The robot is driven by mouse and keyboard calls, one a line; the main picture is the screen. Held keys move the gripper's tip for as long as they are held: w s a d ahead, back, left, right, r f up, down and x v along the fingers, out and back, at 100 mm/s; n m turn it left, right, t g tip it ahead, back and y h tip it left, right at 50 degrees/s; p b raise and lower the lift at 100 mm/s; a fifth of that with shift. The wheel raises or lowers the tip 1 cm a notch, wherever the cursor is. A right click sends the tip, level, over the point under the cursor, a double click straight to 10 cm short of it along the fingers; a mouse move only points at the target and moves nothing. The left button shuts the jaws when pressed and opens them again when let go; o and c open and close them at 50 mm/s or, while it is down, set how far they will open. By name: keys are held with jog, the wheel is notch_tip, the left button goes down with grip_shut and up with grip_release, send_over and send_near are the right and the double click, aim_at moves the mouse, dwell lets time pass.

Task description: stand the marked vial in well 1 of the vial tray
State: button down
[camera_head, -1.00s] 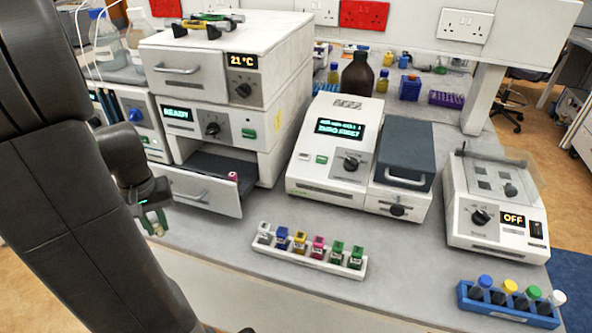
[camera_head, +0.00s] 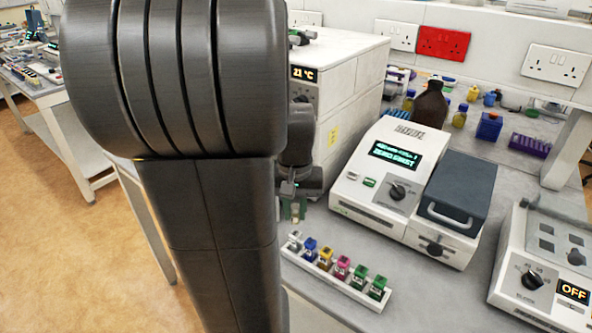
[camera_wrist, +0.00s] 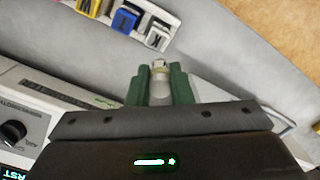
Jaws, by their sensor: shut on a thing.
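My gripper (camera_head: 294,208) is shut on a small clear vial with a pale cap, held between its green fingers beside the left end of the white rack. In the wrist view the vial (camera_wrist: 160,72) sits between the fingertips, cap outward; no mark on it can be read. The white rack (camera_head: 340,288) holds a row of small vessels with silver, blue, yellow, magenta and green tops. I cannot tell whether this rack is the vial tray, and no well number is readable.
My arm hides the oven's left side and its drawer. A white instrument (camera_head: 397,180) with a lit display stands behind the rack, and another instrument (camera_head: 545,260) reading OFF is at right. Bare bench lies around the rack; open floor is at left.

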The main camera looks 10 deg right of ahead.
jog(key=w+d+p, duration=0.2)
jog(key=w+d, duration=0.4)
jog(key=d, duration=0.1)
jog(key=shift+w+d+f, duration=0.1)
jog(key=shift+f, duration=1.05)
jog(key=shift+w+d+f, duration=0.1)
jog(key=shift+d+f, duration=0.05)
jog(key=shift+f, duration=1.05)
jog(key=shift+w+d+f, duration=0.1)
jog(key=shift+f, duration=1.05)
jog(key=shift+f, duration=0.25)
jog(key=c, duration=1.3)
grip_release()
jog(key=shift+r, duration=0.1)
